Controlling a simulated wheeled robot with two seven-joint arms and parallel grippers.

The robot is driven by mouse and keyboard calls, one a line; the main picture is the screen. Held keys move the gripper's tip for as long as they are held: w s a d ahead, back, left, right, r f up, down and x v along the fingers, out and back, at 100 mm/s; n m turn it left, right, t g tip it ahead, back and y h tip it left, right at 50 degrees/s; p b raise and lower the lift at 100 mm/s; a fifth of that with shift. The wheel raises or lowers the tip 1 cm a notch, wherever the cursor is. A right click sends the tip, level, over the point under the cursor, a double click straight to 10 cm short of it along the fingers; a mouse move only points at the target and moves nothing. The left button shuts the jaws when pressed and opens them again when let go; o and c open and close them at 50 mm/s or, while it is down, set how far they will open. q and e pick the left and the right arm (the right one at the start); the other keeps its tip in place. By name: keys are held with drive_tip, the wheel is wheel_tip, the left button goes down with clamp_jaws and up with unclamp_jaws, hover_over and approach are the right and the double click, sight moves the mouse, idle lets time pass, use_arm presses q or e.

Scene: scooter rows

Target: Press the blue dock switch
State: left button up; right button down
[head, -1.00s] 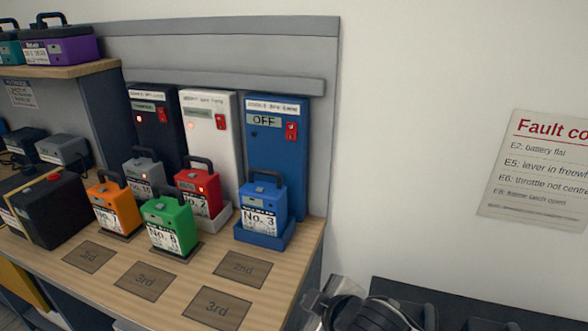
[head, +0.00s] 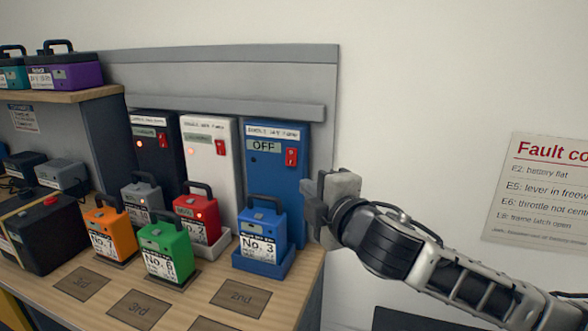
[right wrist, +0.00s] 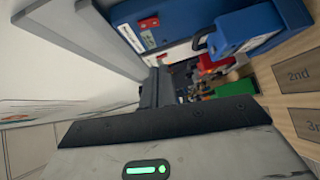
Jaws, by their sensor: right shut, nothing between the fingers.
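The blue dock (head: 262,188) stands upright at the right end of a row of docks at the back of the bench. Its display reads OFF, and a red switch (head: 291,157) sits on its upper front. The switch also shows at the top of the right wrist view (right wrist: 149,23). Blue battery No. 3 (head: 264,225) sits in the tray at its foot. My right gripper (head: 313,205) is shut and empty, right of the blue dock and lower than the switch. It looks apart from the switch. My left gripper is out of view.
A white dock (head: 208,150) and a black dock (head: 152,150) stand left of the blue one, each with a red switch. Orange, green, grey and red batteries crowd the bench left of No. 3. The "2nd" mat (head: 240,298) is bare.

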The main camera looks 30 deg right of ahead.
drive_tip(key=p, duration=0.1)
approach(286, 163)
drive_tip(key=w+a, duration=0.2)
drive_tip(key=a, duration=0.1)
drive_tip(key=w+d, duration=0.1)
drive_tip(key=w, duration=0.1)
drive_tip(key=w+d, duration=0.1)
drive_tip(key=d, duration=0.1)
drive_tip(key=shift+w+d+f+p, duration=0.15)
drive_tip(key=shift+w+f+p, duration=0.1)
drive_tip(key=shift+w+p, duration=0.15)
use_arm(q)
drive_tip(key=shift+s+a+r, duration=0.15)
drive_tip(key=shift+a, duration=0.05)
